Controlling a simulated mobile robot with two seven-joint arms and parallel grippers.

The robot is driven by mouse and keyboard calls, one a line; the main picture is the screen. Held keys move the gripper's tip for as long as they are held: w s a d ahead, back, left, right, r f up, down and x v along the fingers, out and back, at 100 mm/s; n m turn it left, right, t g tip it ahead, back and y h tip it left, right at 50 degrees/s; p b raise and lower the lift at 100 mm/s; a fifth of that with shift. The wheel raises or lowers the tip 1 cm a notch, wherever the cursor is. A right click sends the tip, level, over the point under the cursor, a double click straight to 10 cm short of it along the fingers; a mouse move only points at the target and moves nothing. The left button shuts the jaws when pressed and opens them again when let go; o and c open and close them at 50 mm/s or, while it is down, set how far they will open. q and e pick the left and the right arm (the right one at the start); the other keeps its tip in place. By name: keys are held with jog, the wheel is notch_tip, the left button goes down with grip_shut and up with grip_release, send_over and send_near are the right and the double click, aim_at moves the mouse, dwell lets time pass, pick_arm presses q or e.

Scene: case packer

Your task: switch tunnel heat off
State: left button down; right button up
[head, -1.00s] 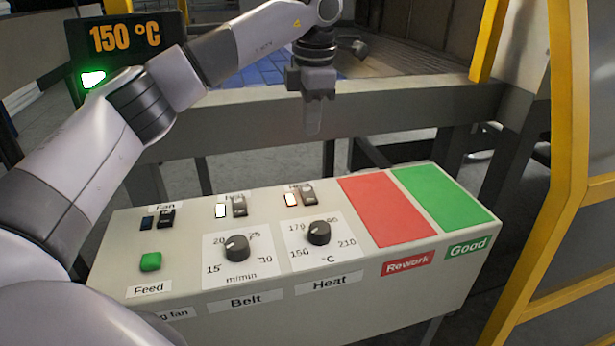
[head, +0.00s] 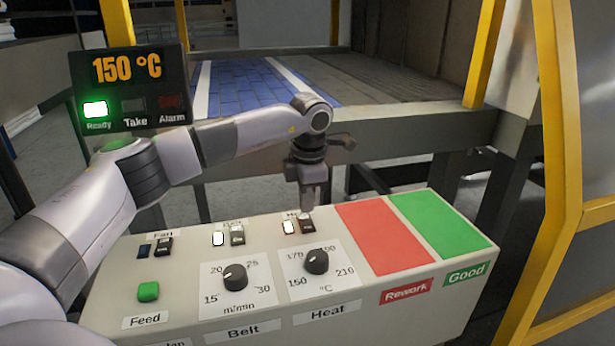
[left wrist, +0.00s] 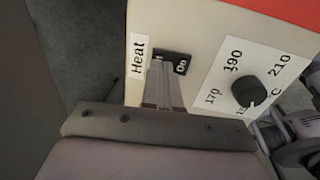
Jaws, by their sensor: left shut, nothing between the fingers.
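The heat rocker switch (head: 307,226) sits at the back of the control panel, with a lit white lamp (head: 289,227) beside it. My left gripper (head: 307,205) is shut and empty, pointing down at the switch. In the left wrist view its fingertips (left wrist: 160,66) cover part of the black heat switch (left wrist: 181,64), whose "On" end shows; I cannot tell whether they touch. The "Heat" label (left wrist: 138,56) lies beside it. The heat dial (head: 316,261) stands in front of the switch. The display (head: 127,70) reads 150 °C, with its green Ready lamp lit.
The belt switch (head: 238,235) with a lit lamp and the fan switch (head: 163,246) with a dark lamp stand to the left. A green Feed button (head: 148,291), the belt dial (head: 235,277), and red (head: 382,240) and green (head: 440,222) pads share the panel. A yellow frame (head: 562,180) stands right.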

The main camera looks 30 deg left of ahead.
aim_at(306, 223)
pick_arm(q)
jog(key=shift+w+f, duration=0.1)
jog(key=shift+f, duration=0.8)
jog(key=shift+a, duration=0.1)
jog(key=shift+f, duration=0.4)
jog(key=shift+r, duration=0.15)
jog(key=shift+s+d+r+p, duration=0.1)
jog(key=shift+s+d+p, duration=0.25)
jog(key=shift+s+d, duration=0.2)
jog(key=shift+w, duration=0.1)
jog(key=shift+r, duration=0.1)
